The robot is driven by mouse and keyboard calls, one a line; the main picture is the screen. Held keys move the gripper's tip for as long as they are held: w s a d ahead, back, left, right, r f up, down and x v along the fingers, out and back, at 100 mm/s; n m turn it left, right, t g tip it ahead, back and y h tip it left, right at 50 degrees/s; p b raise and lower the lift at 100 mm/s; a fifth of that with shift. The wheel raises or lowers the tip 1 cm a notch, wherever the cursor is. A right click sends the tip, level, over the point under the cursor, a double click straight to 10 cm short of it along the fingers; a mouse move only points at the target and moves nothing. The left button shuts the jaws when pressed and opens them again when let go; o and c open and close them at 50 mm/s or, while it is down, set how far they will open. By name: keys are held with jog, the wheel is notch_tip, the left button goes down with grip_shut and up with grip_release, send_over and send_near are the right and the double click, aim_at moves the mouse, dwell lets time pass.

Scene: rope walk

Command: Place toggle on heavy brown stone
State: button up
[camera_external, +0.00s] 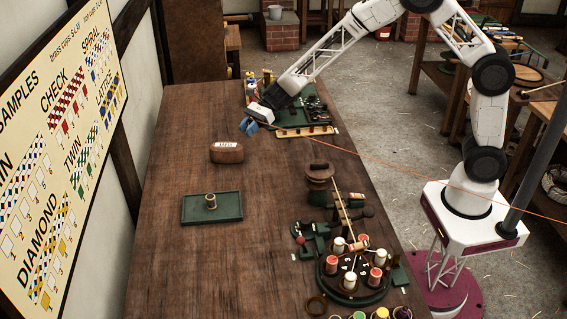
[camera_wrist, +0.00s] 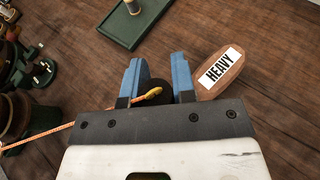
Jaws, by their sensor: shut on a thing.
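The brown stone with a white HEAVY label sits on the wooden bench, left of and nearer than my gripper in the external view (camera_external: 227,155); in the wrist view the stone (camera_wrist: 213,88) lies just right of the fingers. My gripper (camera_external: 250,126) is above the bench. In the wrist view its blue fingers (camera_wrist: 159,70) are shut on a dark rounded piece (camera_wrist: 160,86), which seems to be the toggle. An orange cord with a thick yellowish end (camera_wrist: 151,94) runs to it. Much of the toggle is hidden by the fingers and the cord end.
The orange cord (camera_external: 400,171) stretches right from my gripper across the bench. A green tray (camera_external: 190,212) with an upright peg stands nearer. A round braiding stand with bobbins (camera_external: 357,291) and a brown bollard (camera_external: 319,185) stand to the right. Bench around the stone is clear.

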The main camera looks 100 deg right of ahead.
jog(key=w, duration=0.3)
jog(key=w+d, duration=0.1)
jog(key=w, duration=0.2)
jog(key=w+d+f, duration=0.1)
jog(key=w, duration=0.3)
jog(key=shift+d, duration=0.25)
jog(key=shift+f, duration=1.7)
jog(key=shift+f, duration=0.1)
jog(key=o, duration=0.9)
